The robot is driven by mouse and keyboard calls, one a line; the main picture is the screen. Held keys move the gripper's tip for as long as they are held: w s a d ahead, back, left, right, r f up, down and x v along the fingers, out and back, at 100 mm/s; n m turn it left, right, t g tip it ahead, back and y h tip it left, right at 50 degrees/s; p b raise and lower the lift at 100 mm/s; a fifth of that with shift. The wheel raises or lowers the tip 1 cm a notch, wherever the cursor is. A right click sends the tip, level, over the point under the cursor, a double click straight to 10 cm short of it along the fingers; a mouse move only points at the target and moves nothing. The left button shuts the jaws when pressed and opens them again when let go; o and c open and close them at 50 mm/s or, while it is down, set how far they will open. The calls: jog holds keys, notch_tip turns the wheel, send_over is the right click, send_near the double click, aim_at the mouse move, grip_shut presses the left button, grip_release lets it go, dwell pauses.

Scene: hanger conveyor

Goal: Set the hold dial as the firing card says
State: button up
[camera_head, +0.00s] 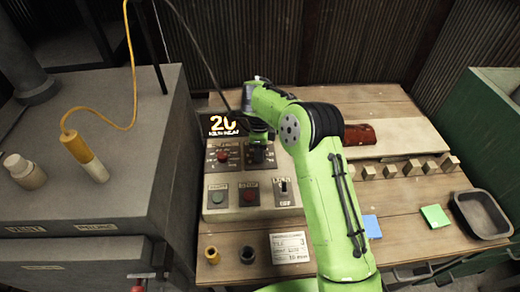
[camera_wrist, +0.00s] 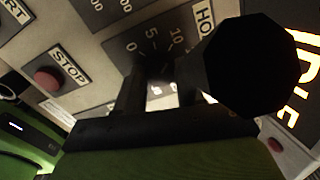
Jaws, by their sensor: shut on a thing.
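The hold dial (camera_head: 259,156) is on the upper right of the control panel, with the arm's end over it. In the wrist view its dark plate (camera_wrist: 134,46) shows 0, 5 and 10 and part of a label reading "HO". My gripper (camera_wrist: 160,92) is shut on the dial's knob. The knob is dark and mostly hidden between the fingers, so I cannot read where it points. The firing card (camera_head: 290,248) lies on the bench in front of the panel. Its bottom line looks like "10 min"; the other print is too small to read surely.
A red-knobbed dial (camera_head: 222,156) is left of the hold dial. A green button (camera_head: 218,197), a red stop button (camera_head: 249,196) and a switch (camera_head: 284,190) are below. Wooden blocks (camera_head: 410,168) and a grey tray (camera_head: 482,214) are right.

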jog(key=shift+r, duration=0.1)
jog(key=o, duration=1)
jog(key=shift+o, duration=0.2)
notch_tip(320, 180, up, 16)
jog(key=p, duration=0.4)
